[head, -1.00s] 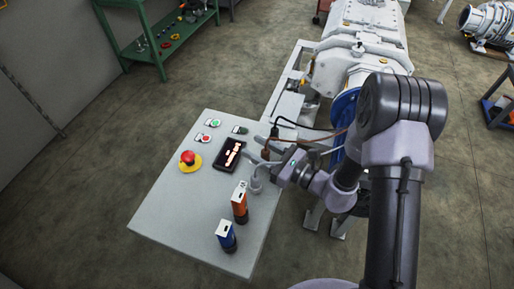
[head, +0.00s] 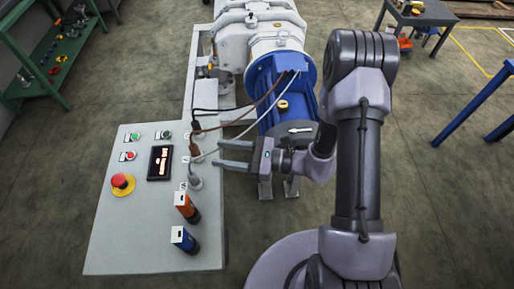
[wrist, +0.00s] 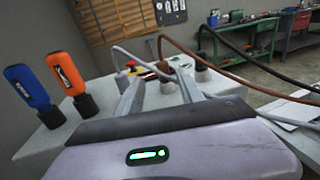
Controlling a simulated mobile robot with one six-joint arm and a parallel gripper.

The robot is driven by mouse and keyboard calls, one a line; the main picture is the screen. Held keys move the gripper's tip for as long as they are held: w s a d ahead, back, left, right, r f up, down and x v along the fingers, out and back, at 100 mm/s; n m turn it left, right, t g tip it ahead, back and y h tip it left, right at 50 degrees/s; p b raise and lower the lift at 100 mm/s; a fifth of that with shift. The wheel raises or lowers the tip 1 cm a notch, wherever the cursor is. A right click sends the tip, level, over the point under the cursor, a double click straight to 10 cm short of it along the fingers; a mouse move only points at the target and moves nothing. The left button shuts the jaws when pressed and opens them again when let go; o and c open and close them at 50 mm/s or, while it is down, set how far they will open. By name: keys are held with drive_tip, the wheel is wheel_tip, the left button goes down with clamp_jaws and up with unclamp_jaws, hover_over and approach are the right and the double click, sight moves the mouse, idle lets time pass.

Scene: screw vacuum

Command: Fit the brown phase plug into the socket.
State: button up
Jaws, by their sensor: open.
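The brown phase plug (head: 195,149) stands on the grey control box's right edge in the head view, with its brown cable running up to the blue motor. It lies between a black plug (head: 197,128) and a grey plug (head: 195,181). I cannot tell how deep it sits; its socket is hidden beneath it. My gripper (head: 217,154) is open and empty, just right of the brown plug, its fingers pointing left at it. In the wrist view the brown cable (wrist: 205,49) arches down to plugs beyond my fingers (wrist: 160,90).
An orange-handled tool (head: 187,206) and a blue-handled tool (head: 184,239) stand at the box's front right. A red emergency button (head: 121,182) and a lit display (head: 160,162) are on the box (head: 130,235). The blue motor (head: 286,100) stands behind my gripper.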

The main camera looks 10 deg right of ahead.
drive_tip(key=s+r+n+g+h, duration=0.7)
drive_tip(key=s+r+n+g, duration=0.1)
drive_tip(key=s+r+n, duration=0.45)
drive_tip(key=s+d+r+n+t+h, duration=0.2)
drive_tip(key=d+r+n+t+h, duration=0.2)
drive_tip(key=d, duration=0.7)
wheel_tip(320, 180, up, 3)
drive_tip(key=t+h, duration=0.4)
drive_tip(key=shift+d, duration=0.25)
drive_tip(key=shift+f+n, duration=0.1)
drive_tip(key=shift+n, duration=0.15)
